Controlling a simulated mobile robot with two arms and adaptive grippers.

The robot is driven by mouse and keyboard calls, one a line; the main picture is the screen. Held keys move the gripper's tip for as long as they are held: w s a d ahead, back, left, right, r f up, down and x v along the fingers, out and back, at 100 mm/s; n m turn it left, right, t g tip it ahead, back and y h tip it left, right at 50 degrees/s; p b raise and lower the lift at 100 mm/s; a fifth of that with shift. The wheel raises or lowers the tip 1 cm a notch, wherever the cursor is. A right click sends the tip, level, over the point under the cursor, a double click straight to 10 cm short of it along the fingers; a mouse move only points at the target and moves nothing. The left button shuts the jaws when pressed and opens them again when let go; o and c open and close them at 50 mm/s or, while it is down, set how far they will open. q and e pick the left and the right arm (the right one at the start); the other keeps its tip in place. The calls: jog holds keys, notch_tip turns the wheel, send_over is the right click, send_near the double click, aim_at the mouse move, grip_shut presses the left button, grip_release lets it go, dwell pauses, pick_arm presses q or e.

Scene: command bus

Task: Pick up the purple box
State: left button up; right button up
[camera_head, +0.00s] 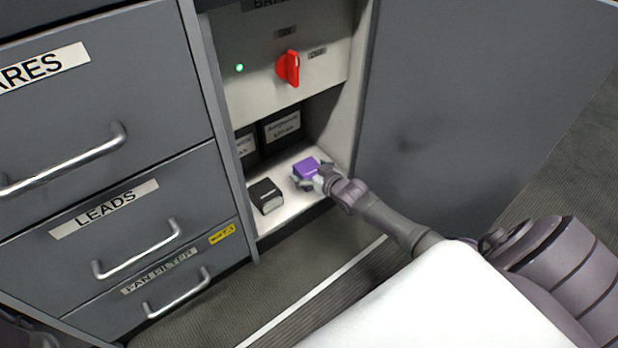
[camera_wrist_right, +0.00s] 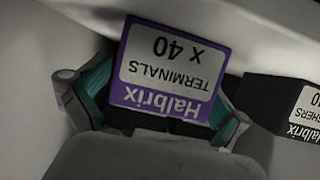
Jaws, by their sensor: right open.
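The purple box (camera_head: 305,168) sits on the white floor of an open cabinet compartment. In the right wrist view the purple box (camera_wrist_right: 165,75) carries a white label reading "Halbrix TERMINALS X 40", upside down. My right gripper (camera_head: 312,178) reaches into the compartment and is at the box. In the wrist view its teal-padded fingers (camera_wrist_right: 160,95) are apart, one on each side of the box's near end. Whether the pads touch the box I cannot tell. My left gripper does not show.
A black box (camera_head: 265,195) stands left of the purple box; it shows at the right of the wrist view (camera_wrist_right: 285,105). Dark labelled boxes (camera_head: 282,128) stand behind. A red switch (camera_head: 288,68) is above. The open cabinet door (camera_head: 470,90) is at right, drawers (camera_head: 110,200) at left.

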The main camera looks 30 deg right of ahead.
jog(key=c, duration=1.2)
jog(key=shift+r, duration=0.1)
jog(key=shift+c, duration=0.7)
jog(key=shift+r, duration=0.1)
